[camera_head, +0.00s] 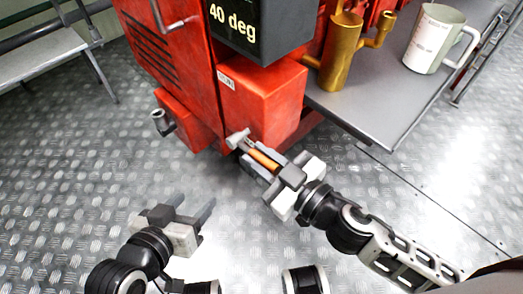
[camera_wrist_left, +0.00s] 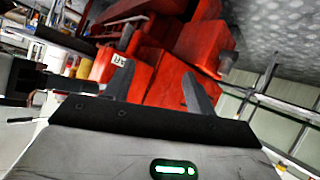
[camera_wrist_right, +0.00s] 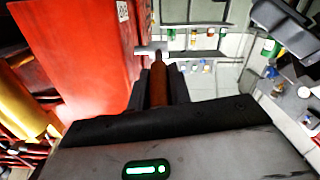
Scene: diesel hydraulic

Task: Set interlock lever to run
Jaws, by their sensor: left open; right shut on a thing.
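A lever-like piece with a grey crosswise head (camera_head: 237,138) and an orange-brown grip (camera_head: 263,158) is beside the lower front of the red box (camera_head: 262,102). My right gripper (camera_head: 265,163) is shut on the orange-brown grip, which also shows between its fingers in the right wrist view (camera_wrist_right: 158,84). There the grey head's left end meets the red box's edge; I cannot tell whether it is fixed to it. My left gripper (camera_head: 190,211) is open and empty, above the floor at lower left, apart from the machine.
A black display (camera_head: 260,25) reads "40 deg". A grey-ended knob (camera_head: 160,119) sticks out of the machine's lower left, and a bent grey handle (camera_head: 168,22) is above it. A grey table (camera_head: 372,100) carries a brass vessel (camera_head: 339,60) and a mug (camera_head: 433,40). Floor in front is clear.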

